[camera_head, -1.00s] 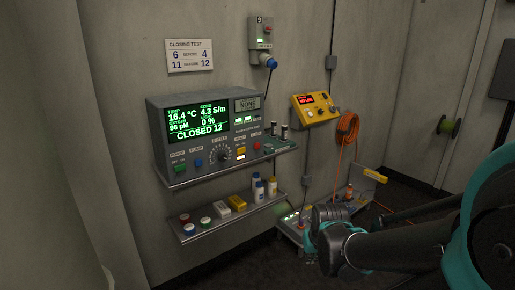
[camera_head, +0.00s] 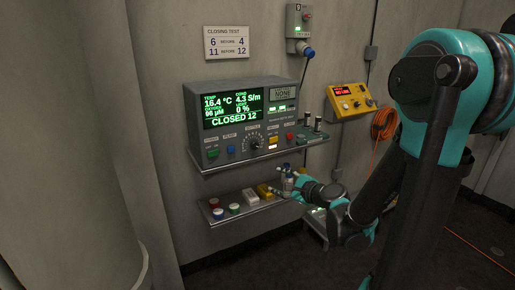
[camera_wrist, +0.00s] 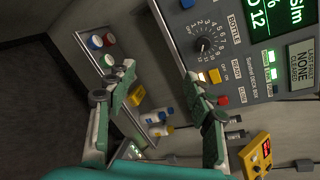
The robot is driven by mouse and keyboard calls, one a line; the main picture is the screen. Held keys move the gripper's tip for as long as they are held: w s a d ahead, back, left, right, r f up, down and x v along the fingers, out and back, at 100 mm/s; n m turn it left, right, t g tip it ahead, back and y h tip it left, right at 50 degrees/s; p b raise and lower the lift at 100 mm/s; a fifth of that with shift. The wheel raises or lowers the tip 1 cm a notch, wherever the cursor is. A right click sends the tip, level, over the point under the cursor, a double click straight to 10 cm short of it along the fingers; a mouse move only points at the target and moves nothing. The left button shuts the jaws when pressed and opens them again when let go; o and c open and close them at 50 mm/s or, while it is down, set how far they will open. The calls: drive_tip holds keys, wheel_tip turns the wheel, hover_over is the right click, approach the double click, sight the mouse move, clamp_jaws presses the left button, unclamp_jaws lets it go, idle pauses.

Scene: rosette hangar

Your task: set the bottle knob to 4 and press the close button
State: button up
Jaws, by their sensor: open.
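The bottle knob (camera_head: 255,143) is a dark dial with a ring of numbers on the grey control box (camera_head: 214,143). It also shows in the wrist view (camera_wrist: 203,45), where its pointer is too small to read. The box display (camera_head: 233,108) reads CLOSED 12. A red button (camera_head: 289,136) sits right of the knob; in the wrist view this button (camera_wrist: 223,100) is beside the CLOSE label. My gripper (camera_wrist: 158,72) is open and empty, its fingers wide apart. In the head view my gripper (camera_head: 290,182) is below the box, near the lower shelf, apart from knob and button.
A lower shelf (camera_head: 238,224) holds red, blue and green-topped jars, white and yellow blocks, and bottles partly hidden by my gripper. A closing test sign (camera_head: 226,42) hangs above. A yellow instrument (camera_head: 351,102) and an orange hose (camera_head: 383,124) are to the right.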

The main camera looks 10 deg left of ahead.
drive_tip(key=w+r+m+t, duration=0.3)
drive_tip(key=w+m, duration=0.2)
drive_tip(key=m, duration=0.5)
approach(256, 146)
drive_tip(key=shift+t, duration=0.3)
drive_tip(key=x, duration=0.9)
drive_tip(key=shift+s+a+f, duration=0.1)
drive_tip(key=shift+a+f, duration=0.05)
drive_tip(key=c, duration=1.2)
